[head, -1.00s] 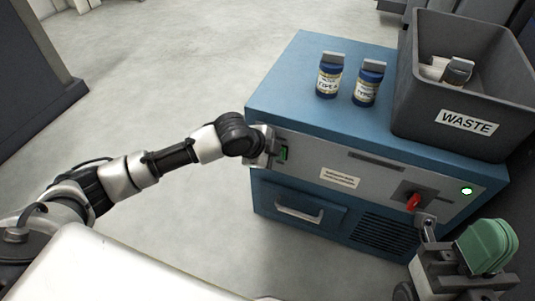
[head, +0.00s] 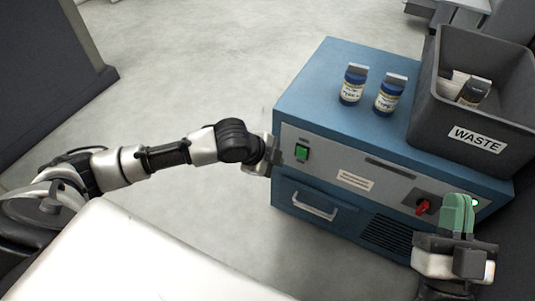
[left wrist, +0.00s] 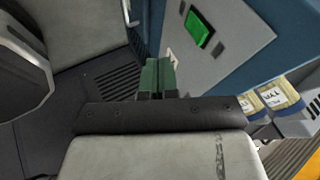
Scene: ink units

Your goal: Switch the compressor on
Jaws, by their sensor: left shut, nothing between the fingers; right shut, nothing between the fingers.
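The compressor appears to be the blue cabinet (head: 310,85) with a grey front panel (head: 330,160). A green switch (head: 302,152) sits at the panel's left end; it also shows in the left wrist view (left wrist: 197,28). A red handle (head: 423,207) sits towards the right end. A lit green lamp (head: 475,203) is partly hidden behind my right gripper. My left gripper (head: 275,153) is shut and empty, just left of the green switch and apart from it. Its green fingers show in the left wrist view (left wrist: 158,78). My right gripper (head: 458,210) is shut and empty, right of the red handle.
Two labelled blue jars (head: 353,85) (head: 390,94) stand on the cabinet top. A grey WASTE bin (head: 425,110) holding some items stands at the top's right. A drawer with a handle (head: 314,207) and a vent grille (head: 385,236) are below the panel. The floor at left is clear.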

